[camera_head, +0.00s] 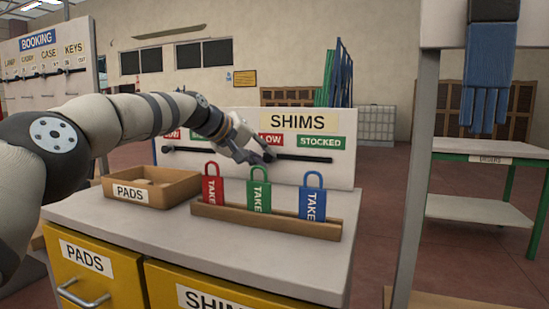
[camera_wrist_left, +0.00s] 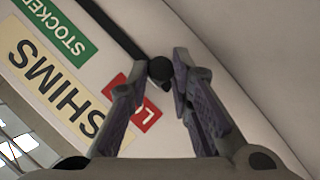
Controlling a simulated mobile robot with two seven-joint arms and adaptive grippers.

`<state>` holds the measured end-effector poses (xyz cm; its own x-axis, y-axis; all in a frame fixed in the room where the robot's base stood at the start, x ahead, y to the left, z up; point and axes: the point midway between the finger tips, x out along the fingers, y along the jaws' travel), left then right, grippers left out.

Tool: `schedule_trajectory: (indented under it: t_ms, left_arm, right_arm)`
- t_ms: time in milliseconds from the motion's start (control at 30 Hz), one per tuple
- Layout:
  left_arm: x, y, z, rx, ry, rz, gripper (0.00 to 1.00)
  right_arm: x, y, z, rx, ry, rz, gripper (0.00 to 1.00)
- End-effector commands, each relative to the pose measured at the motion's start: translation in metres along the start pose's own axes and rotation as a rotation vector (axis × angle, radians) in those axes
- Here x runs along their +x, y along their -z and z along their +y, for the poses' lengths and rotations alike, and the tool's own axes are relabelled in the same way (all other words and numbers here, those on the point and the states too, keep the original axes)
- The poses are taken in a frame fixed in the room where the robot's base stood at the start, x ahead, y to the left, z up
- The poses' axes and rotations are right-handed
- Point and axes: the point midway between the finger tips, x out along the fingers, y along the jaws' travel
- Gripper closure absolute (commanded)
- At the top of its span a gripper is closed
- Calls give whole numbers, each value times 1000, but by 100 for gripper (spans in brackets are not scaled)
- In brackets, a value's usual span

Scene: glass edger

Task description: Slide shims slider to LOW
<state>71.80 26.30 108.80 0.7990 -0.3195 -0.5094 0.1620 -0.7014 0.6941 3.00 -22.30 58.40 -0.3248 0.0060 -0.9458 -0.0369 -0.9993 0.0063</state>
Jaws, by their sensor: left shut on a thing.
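The SHIMS board (camera_head: 312,120) stands at the back of the cabinet top. It has a black horizontal slider rail (camera_head: 305,158), with a red LOW label (camera_head: 271,140) and a green STOCKED label (camera_head: 321,142) above it. My left gripper (camera_head: 262,157) reaches in from the left and covers part of the board and rail. In the left wrist view, my left gripper (camera_wrist_left: 163,80) is shut on the round black slider knob (camera_wrist_left: 159,69), close beside the red LOW label (camera_wrist_left: 140,105). My right gripper is out of view.
On the cabinet top (camera_head: 160,222), a PADS tray (camera_head: 160,196) stands left and a wooden rack (camera_head: 265,222) holds red, green and blue TAKE tags in front of the board. A post (camera_head: 416,180) rises at the right, with a blue glove (camera_head: 487,85) hanging beyond it.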

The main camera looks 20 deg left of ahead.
Motion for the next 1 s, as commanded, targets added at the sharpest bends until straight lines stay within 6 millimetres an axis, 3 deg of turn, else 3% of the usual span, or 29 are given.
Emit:
schedule_trajectory:
  t_ms: [367, 400, 500, 833, 1000]
  left_arm:
    - [-1, 4, -6, -1, 4, 6, 100]
    - [-1, 4, -6, -1, 4, 6, 78]
    - [-1, 4, -6, -1, 4, 6, 59]
    - [-6, 4, -3, -1, 0, 5, 59]
    - [-38, 5, -2, -1, -2, 7, 59]
  right_arm:
    - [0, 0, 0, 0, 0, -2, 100]
    - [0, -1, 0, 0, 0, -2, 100]
    - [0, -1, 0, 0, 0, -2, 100]
    - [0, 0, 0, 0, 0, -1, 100]
    - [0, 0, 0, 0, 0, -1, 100]
